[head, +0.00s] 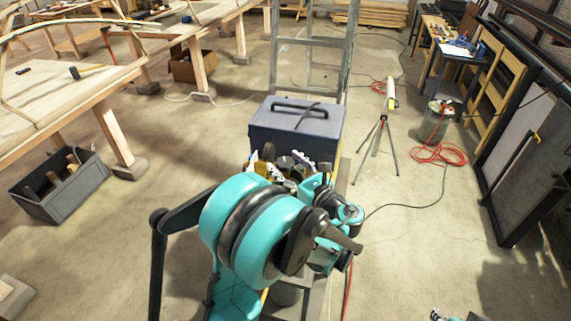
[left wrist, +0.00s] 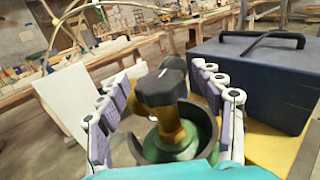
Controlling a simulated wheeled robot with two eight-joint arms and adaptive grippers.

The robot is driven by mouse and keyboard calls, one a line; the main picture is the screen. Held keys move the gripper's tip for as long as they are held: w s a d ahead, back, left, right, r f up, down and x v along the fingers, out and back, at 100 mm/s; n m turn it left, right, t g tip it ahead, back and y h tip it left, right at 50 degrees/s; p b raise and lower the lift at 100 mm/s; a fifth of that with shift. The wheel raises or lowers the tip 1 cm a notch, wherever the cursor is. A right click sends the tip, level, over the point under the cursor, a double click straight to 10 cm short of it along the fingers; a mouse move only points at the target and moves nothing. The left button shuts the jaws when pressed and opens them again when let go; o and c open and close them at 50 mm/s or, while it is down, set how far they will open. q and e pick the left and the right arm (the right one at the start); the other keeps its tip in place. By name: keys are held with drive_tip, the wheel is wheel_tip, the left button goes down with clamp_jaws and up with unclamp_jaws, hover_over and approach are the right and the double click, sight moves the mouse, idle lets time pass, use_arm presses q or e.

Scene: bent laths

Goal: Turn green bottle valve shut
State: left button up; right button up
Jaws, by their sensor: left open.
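The green bottle (left wrist: 172,150) shows low in the left wrist view, with a dark curved guard around its neck. On it stands a brass valve (left wrist: 176,124) with a black knob (left wrist: 165,85). My left gripper (left wrist: 160,75) is open, with one purple-padded finger on each side of the knob. I see gaps between the pads and the knob. In the head view my left gripper (head: 287,165) is partly hidden behind my own teal arm, and the bottle is mostly hidden there. A small piece of my right arm shows at the bottom edge; its jaws are unclear.
A dark blue toolbox (head: 296,128) stands just beyond the gripper on a yellow surface (left wrist: 270,150). A ladder (head: 310,50) rises behind it. A tripod (head: 378,135) and a red hose (head: 440,153) are to the right. A grey crate (head: 38,206) sits left.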

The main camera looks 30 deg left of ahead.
use_arm(q)
drive_tip(key=shift+a, duration=0.25)
drive_tip(key=c, duration=1.2)
